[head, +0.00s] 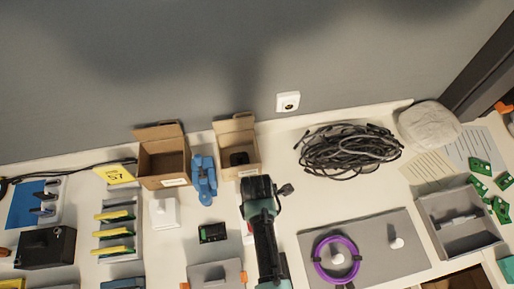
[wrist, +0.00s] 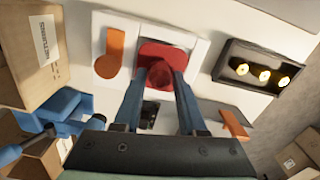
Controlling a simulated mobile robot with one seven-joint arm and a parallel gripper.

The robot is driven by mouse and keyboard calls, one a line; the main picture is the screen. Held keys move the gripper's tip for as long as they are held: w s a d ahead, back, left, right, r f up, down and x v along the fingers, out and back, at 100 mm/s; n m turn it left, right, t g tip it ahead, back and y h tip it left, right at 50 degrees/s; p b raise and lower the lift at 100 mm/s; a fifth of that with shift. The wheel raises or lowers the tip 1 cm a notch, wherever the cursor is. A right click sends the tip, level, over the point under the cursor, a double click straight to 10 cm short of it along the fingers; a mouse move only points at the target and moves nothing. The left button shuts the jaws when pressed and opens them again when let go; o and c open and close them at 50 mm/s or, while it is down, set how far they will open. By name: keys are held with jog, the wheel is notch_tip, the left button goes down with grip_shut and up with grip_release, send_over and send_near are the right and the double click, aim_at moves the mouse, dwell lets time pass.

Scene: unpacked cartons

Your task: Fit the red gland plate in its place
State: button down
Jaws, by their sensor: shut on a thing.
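The red gland plate (wrist: 168,51) is in the wrist view, with a round red knob on it. My gripper (wrist: 160,80) is shut on this knob, one finger on each side. The plate lies over a pale square housing (wrist: 198,52) on a white surface; I cannot tell whether it is seated or just above it. In the head view my arm covers most of this spot, and only a sliver of red and white shows beside it.
In the wrist view, an orange lever (wrist: 115,52) is left of the plate and a dark box with yellow lights (wrist: 258,70) is right. In the head view, open cartons (head: 163,165), a blue tool (head: 204,178) and a cable coil (head: 348,149) stand around my arm.

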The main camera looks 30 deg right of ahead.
jog(key=shift+f, duration=0.4)
jog(key=shift+c, duration=1.9)
grip_release()
jog(key=shift+r, duration=0.1)
notch_tip(320, 180, up, 13)
jog(key=shift+w, duration=0.1)
